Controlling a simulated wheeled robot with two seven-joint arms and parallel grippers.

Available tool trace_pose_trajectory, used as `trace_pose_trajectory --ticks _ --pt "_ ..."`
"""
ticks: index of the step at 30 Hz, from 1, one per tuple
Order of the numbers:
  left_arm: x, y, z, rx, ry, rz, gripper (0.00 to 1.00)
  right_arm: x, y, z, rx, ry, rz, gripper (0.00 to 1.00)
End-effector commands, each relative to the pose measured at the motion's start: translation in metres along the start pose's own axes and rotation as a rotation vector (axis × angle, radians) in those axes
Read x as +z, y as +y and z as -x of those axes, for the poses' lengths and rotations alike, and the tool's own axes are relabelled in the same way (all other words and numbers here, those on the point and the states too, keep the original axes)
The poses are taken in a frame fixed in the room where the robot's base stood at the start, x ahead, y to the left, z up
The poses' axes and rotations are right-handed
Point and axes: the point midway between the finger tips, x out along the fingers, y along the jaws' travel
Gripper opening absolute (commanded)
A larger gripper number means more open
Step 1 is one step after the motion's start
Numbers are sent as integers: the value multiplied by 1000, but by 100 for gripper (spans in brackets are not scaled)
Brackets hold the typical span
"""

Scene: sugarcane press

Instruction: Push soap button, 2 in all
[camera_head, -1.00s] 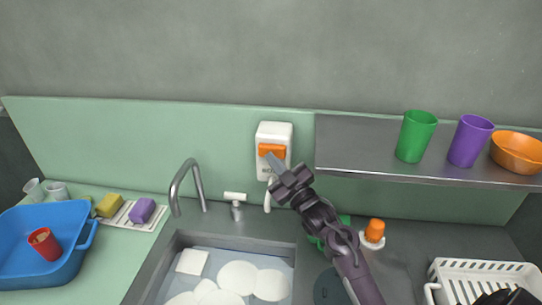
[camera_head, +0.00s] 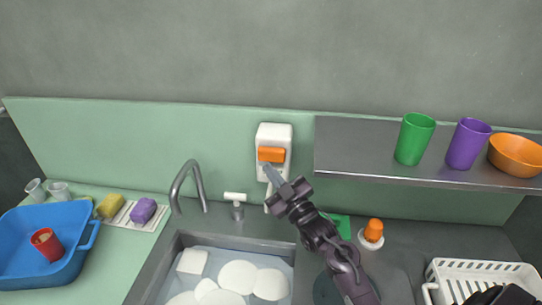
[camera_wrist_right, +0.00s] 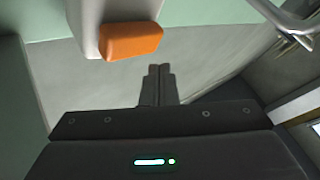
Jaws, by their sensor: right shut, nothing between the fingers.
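The soap dispenser (camera_head: 281,133) is a white box on the green wall panel above the sink, with an orange button (camera_head: 271,155) on its front. The button also shows at the upper middle of the right wrist view (camera_wrist_right: 131,41). My right gripper (camera_head: 268,170) is shut and empty, its fingertips just below the button in the head view. In the right wrist view the closed fingertips (camera_wrist_right: 160,68) appear apart from the button, lower and to its right. My left gripper is not in view.
A steel faucet (camera_head: 189,180) stands left of the dispenser, behind the sink (camera_head: 172,258) with white dishes. A steel shelf (camera_head: 350,160) with cups and an orange bowl (camera_head: 516,154) is at right. A blue tub (camera_head: 82,258) stands at left.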

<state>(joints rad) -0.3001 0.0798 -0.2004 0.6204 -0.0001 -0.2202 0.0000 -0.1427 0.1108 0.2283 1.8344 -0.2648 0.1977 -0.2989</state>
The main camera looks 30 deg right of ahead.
Motion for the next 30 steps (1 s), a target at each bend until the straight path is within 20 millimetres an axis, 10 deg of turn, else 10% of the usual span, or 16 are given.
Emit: trace_pose_trajectory --ticks 30 --pt "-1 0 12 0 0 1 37 -18 -17 24 0 0 0 0"
